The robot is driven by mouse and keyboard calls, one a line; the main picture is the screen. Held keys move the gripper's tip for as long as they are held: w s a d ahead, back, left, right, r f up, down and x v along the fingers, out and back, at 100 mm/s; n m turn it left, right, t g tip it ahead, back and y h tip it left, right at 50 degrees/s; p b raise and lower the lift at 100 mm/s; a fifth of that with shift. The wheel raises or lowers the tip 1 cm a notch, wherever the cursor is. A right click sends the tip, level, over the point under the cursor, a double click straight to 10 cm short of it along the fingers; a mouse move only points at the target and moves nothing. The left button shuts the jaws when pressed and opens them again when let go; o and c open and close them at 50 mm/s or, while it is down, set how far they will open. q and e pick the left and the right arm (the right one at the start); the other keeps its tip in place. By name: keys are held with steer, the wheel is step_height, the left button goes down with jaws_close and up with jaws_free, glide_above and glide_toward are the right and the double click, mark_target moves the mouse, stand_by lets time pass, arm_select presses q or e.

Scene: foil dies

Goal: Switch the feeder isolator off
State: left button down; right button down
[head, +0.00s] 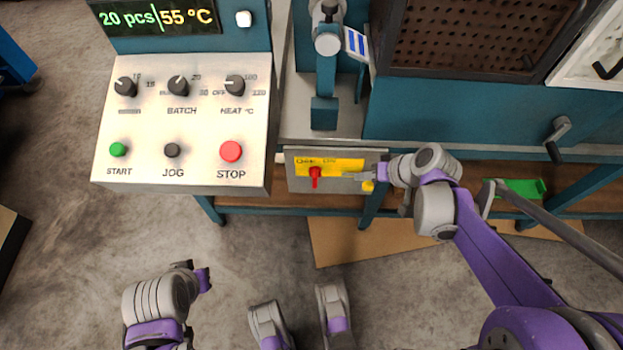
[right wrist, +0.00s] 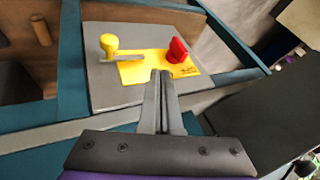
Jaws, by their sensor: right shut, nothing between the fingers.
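The feeder isolator is a grey box (head: 300,183) with a yellow plate on the front edge of the machine. Its red handle (head: 315,176) points down in the head view; it also shows at the right of the plate in the right wrist view (right wrist: 178,50). A yellow knob (right wrist: 109,43) with a metal bar sits at the plate's other end. My right gripper (head: 350,176) is shut and empty, its fingertips (right wrist: 161,74) at the plate between knob and handle, apart from the handle. My left gripper (head: 195,272) hangs low at the left; its fingers are unclear.
The control panel (head: 188,130) with knobs and START, JOG and STOP buttons stands left of the isolator. A crank handle (head: 556,140) is at the right. A green tray (head: 522,189) lies on the lower shelf.

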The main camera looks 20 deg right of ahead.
mark_target(315, 179)
arm_select(q)
steer(key=shift+w+a+f, duration=0.15)
steer(key=shift+a+f, duration=0.1)
steer(key=shift+f, duration=0.3)
arm_select(e)
steer(key=shift+w+d+f, duration=0.15)
steer(key=shift+w+f, duration=0.5)
steer(key=shift+f, duration=0.05)
